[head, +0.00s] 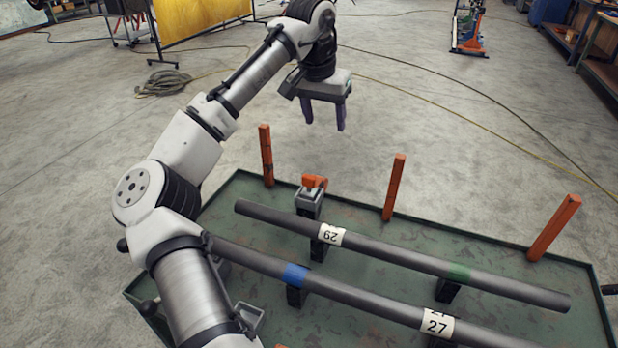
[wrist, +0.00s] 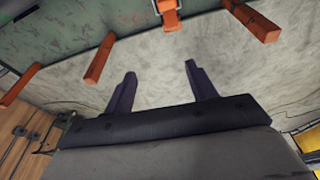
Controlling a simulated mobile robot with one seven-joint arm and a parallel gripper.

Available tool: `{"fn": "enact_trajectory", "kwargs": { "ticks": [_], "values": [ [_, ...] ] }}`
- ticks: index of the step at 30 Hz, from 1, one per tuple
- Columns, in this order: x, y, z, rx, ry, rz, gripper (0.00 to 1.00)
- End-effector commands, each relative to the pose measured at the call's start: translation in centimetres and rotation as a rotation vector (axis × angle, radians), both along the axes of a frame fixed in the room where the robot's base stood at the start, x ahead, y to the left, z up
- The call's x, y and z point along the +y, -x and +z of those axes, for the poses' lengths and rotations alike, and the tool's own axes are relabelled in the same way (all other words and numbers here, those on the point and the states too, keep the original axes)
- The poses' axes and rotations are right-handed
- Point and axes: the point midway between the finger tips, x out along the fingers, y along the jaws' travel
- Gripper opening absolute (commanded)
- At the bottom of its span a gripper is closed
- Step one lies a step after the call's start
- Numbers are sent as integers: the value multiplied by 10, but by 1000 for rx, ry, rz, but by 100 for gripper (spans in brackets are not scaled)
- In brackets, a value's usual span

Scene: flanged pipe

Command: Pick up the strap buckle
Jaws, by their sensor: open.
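An orange and grey piece (head: 312,190), which looks like the strap buckle, sits at the far edge of the green pallet, near the left end of the back pipe. In the wrist view an orange piece (wrist: 169,14), likely the same buckle, shows at the top edge, partly cut off. My gripper (head: 324,123) is open and empty, in the air above and beyond the buckle, with its fingers pointing down. In the wrist view the two dark fingers (wrist: 160,72) stand apart with bare floor behind them, not touching anything.
The green pallet (head: 235,187) bears two grey pipes (head: 400,250) (head: 370,298) on dark supports. Open concrete floor with cables lies beyond.

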Motion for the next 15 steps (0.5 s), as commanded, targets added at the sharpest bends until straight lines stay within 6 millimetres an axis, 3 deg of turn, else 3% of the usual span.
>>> {"fn": "enact_trajectory", "kwargs": {
  "ticks": [3, 6, 15],
  "values": [
    [23, 14, -13, 140, -96, 49, 56],
    [31, 20, -20, 194, -128, 68, 56],
    [33, 22, -74, 205, -133, 70, 56]
  ]
}}
